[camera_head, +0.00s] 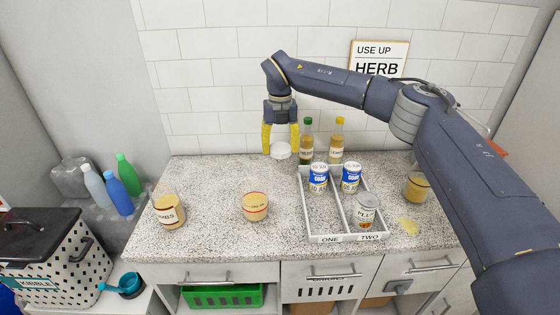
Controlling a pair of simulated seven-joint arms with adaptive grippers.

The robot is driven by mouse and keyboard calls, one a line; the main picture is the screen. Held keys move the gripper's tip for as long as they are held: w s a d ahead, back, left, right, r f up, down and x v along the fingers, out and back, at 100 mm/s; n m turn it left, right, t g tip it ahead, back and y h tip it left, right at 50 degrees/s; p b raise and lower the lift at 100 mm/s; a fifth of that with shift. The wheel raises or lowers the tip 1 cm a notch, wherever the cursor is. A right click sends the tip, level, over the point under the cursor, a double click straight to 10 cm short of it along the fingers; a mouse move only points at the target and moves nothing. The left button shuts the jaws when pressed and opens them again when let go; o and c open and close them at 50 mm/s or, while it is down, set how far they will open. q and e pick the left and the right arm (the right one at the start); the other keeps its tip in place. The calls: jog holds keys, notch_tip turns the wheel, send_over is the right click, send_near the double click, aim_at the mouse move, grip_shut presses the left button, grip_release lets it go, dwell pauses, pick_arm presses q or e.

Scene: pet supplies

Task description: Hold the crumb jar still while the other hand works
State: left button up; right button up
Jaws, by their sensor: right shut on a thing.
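A jar (169,212) with tan contents and a label ending in "MBS" stands upright on the speckled counter at the left. Its top shows tan, with no separate lid on it that I can make out. My right gripper (280,143) hangs pointing down near the back wall, with its yellow fingers shut on a small white round thing (280,151). The white thing appears held above the counter, behind and to the right of the crumb jar. What it is I cannot tell for sure. My left gripper does not show, and nothing holds the crumb jar.
A second tan jar (255,207) stands mid-counter. A two-part tray (305,215) marked ONE and TWO holds blue cans (318,178) and a PLU-labelled can (365,211). Bottles (307,143) stand behind. A yellow-brown jar (415,187) and a yellow patch (408,225) lie right.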

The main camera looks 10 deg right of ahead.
jog(key=shift+r, duration=1.25)
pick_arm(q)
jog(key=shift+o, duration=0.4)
